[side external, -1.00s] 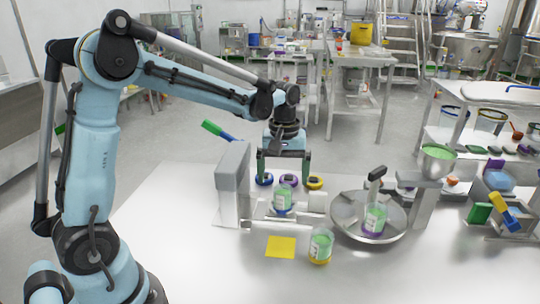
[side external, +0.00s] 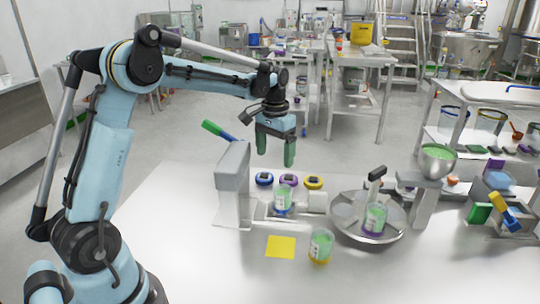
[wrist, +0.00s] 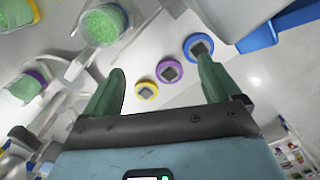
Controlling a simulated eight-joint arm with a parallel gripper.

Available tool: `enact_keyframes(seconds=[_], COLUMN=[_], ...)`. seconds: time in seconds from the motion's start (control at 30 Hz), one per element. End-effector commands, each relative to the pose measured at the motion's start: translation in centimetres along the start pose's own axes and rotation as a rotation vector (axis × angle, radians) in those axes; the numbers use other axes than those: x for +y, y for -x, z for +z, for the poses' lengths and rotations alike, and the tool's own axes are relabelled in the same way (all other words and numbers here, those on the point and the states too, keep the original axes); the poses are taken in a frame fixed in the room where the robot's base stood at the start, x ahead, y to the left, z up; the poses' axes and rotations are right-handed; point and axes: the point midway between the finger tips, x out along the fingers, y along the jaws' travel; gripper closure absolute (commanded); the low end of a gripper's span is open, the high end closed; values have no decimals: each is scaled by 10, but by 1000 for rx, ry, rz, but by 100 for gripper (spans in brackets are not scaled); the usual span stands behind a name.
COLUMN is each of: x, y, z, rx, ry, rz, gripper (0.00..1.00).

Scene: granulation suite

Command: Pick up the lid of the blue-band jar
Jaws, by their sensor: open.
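A blue-rimmed lid (side external: 264,178) with a dark square knob lies at the left of a row of lids, with the purple lid (side external: 288,180) and the yellow lid (side external: 313,182) to its right. In the wrist view the blue lid (wrist: 190,50) is beside the right finger, partly close to its tip. My gripper (side external: 277,155) is open and empty, above the row and apart from it. The wrist view also shows my gripper (wrist: 160,68).
A grey upright block (side external: 232,185) stands left of the lids, with a green-and-blue handle (side external: 218,130) beside it. A purple-band jar (side external: 375,218) stands on a round metal pan (side external: 345,228). A yellow-band jar (side external: 320,245) is near a yellow square (side external: 281,247). The front left table is clear.

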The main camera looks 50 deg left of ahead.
Motion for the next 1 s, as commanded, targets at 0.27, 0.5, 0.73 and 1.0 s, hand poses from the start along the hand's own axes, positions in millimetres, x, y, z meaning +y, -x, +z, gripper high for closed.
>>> enact_keyframes(seconds=[0.27, 0.5, 0.73, 1.0], x=[-52, -68, -69, -69], y=[8, 8, -25, -57], z=[-20, -25, -25, -25], rx=[0, 0, 0, 0], ry=[-424, -582, -590, -588], rz=[0, 0, 0, 0], gripper=[9, 9, 9, 9])
